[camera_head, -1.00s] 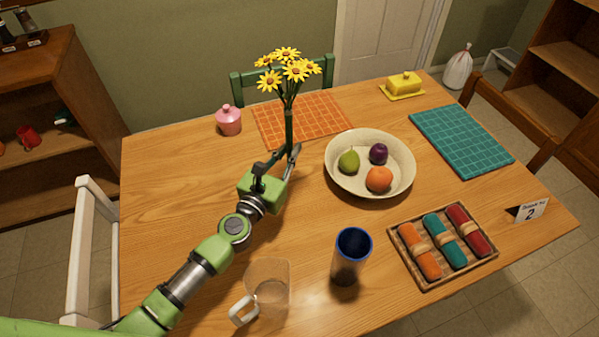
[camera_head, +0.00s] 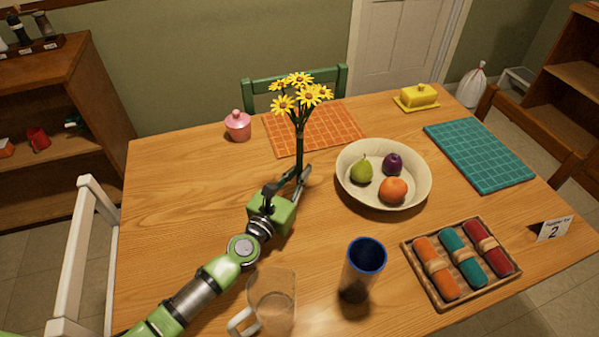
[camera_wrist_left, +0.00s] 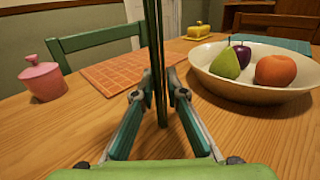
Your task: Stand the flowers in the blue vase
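The yellow flowers (camera_head: 301,92) stand upright on green stems in the head view. My left gripper (camera_head: 302,175) is shut on the stems below the blooms. In the left wrist view the stems (camera_wrist_left: 155,60) run upright between the fingertips of the left gripper (camera_wrist_left: 158,92); the blooms are out of that view. The blue vase (camera_head: 363,270) stands upright near the front of the table, to the right of and nearer than the left gripper. Its open mouth with a dark blue inside faces up. My right gripper is not in view.
A clear pitcher (camera_head: 271,302) stands left of the vase. A cream fruit bowl (camera_head: 422,190) is right of the gripper. A wooden tray (camera_head: 408,248) with rolled napkins lies right of the vase. A pink jar (camera_head: 238,127) and orange mat (camera_head: 345,137) are behind.

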